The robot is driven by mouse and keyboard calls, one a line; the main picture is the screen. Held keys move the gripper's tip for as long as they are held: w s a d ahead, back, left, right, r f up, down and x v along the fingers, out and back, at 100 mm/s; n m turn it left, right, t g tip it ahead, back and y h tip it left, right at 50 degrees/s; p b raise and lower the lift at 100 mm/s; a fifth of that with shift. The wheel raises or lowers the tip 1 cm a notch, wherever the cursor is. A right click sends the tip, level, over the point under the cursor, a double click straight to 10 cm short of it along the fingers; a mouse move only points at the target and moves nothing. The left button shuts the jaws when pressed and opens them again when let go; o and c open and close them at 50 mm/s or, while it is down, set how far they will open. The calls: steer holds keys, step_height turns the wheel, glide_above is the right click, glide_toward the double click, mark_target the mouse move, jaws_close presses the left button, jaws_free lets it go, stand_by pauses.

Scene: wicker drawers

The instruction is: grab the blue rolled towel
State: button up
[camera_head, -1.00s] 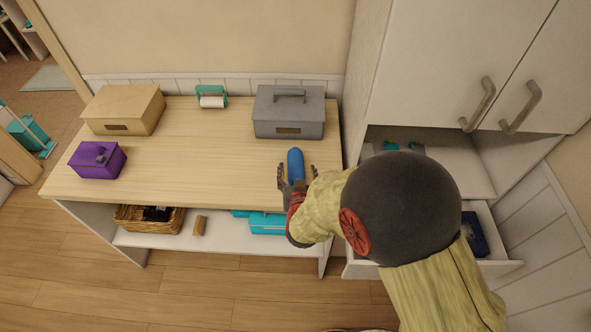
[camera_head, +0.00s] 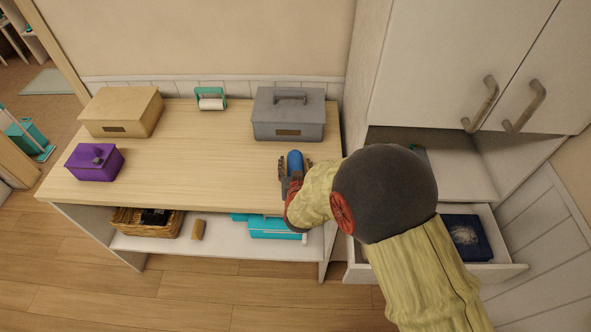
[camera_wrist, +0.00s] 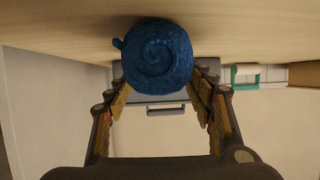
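The blue rolled towel (camera_head: 295,159) lies on the wooden tabletop, in front of the grey box. My gripper (camera_head: 295,169) is at its near end, with one finger on each side. In the wrist view, the towel's spiral end (camera_wrist: 157,56) faces the camera at the top centre, against the tabletop. The gripper fingers (camera_wrist: 163,88) are spread apart and reach toward the towel's two sides. Whether they touch it cannot be told. The gripper hides the towel's near part in the head view.
A grey box (camera_head: 288,114) stands just behind the towel. A tan box (camera_head: 121,112), a purple box (camera_head: 94,163) and a teal-handled roller (camera_head: 211,98) are on the tabletop (camera_head: 190,165). An open drawer (camera_head: 498,268) holding a dark blue box (camera_head: 465,238) juts out right.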

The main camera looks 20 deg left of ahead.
steer(key=c, duration=0.9)
steer(key=shift+c, duration=0.2)
steer(key=shift+r, duration=0.1)
